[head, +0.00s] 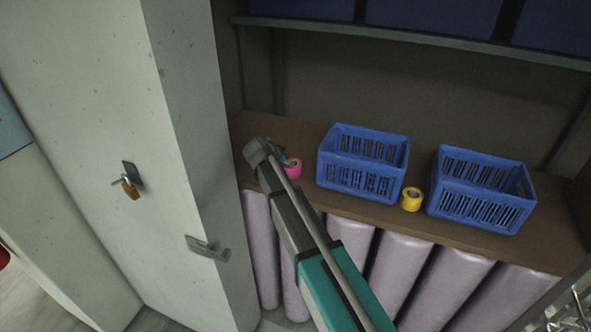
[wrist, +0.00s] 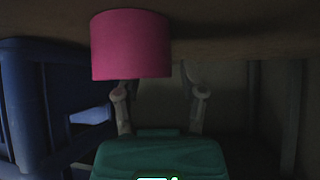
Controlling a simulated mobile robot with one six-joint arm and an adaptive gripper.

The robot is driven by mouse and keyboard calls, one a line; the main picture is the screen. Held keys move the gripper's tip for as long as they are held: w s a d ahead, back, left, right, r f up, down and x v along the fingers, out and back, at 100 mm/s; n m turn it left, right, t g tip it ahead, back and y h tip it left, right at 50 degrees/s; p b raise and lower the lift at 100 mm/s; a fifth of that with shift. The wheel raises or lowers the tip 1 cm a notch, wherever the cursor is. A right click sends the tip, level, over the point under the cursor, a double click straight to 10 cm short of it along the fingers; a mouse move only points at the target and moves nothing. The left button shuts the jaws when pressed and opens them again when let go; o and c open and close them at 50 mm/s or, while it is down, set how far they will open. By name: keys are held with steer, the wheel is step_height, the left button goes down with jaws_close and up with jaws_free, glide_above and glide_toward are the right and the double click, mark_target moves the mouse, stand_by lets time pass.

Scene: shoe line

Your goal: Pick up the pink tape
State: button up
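The pink tape (head: 293,169) is a short roll on the brown shelf, left of the blue crates. In the wrist view the pink tape (wrist: 131,45) is large at the upper left, against the shelf surface along the top. My gripper (wrist: 161,88) is open, its two fingers apart. The tape covers the upper part of the left finger; the right finger shows to the right of the tape. I see no grip on the tape. In the head view my arm's end is just left of the tape, and the fingers are mostly hidden.
Two blue crates (head: 336,176) (head: 460,211) stand on the brown shelf (head: 262,128), with a yellow tape roll (head: 412,199) between them. A grey cabinet wall (head: 190,120) with a padlock (head: 130,188) is close on the left. Pale rolls (head: 395,268) stand below the shelf.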

jaws_close()
steer(key=shift+r, duration=0.1)
step_height(320, 180, up, 3)
steer(key=p, duration=0.3)
steer(key=shift+f, duration=0.2)
steer(key=s+d+r+p, duration=0.1)
steer(key=s+r+p, duration=0.9)
steer(key=s, duration=0.4)
steer(key=shift+r, duration=0.1)
stand_by(0.4)
